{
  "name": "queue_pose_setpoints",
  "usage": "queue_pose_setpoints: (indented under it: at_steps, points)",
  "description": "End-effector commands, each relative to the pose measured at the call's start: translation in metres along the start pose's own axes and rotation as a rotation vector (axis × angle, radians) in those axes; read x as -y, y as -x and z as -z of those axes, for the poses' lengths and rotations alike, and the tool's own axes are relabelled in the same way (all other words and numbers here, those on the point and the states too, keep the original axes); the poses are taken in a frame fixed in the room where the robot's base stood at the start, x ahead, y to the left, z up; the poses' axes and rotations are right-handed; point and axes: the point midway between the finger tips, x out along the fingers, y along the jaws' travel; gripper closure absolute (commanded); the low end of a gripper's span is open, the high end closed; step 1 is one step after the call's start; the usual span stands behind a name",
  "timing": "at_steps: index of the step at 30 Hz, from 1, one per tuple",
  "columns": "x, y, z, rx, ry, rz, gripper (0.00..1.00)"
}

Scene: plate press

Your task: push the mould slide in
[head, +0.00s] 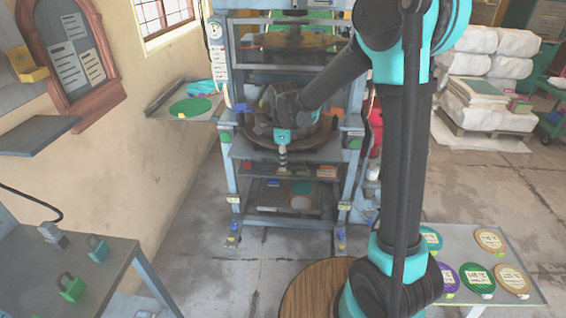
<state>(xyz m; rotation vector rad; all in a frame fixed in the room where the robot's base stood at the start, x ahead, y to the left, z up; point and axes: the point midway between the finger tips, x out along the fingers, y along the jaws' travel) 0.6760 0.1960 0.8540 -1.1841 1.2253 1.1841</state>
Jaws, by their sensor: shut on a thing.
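The press (222,75) is a tall blue-grey frame in the middle of the head view. Its mould slide (253,148) shows as a round brown piece at mid height, at the front between the posts. My arm reaches across from the right, and its wrist covers much of the slide. My gripper (283,158) points down at the slide's front edge, near the middle. It looks shut on the slide's handle, which is small and mostly hidden by the fingers. How far the slide sits inside the frame is hard to tell.
A side shelf with a green disc (191,107) stands left of the press. A table (459,238) with several coloured discs is at lower right. A grey bench (40,262) with green padlocks is at lower left. A round wooden top (308,289) stands in front. Floor before the press is clear.

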Motion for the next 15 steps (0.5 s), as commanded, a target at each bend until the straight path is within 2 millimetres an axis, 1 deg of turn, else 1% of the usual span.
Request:
queue_pose_setpoints:
  at_steps: [10, 13, 15]
  points:
    - [0.003, 0.0, 0.0, 0.0, 0.0, 0.0, 1.0]
    - [0.01, 0.0, 0.0, 0.0, 0.0, 0.001, 1.0]
    - [0.019, 0.0, 0.0, 0.0, -0.001, 0.001, 1.0]
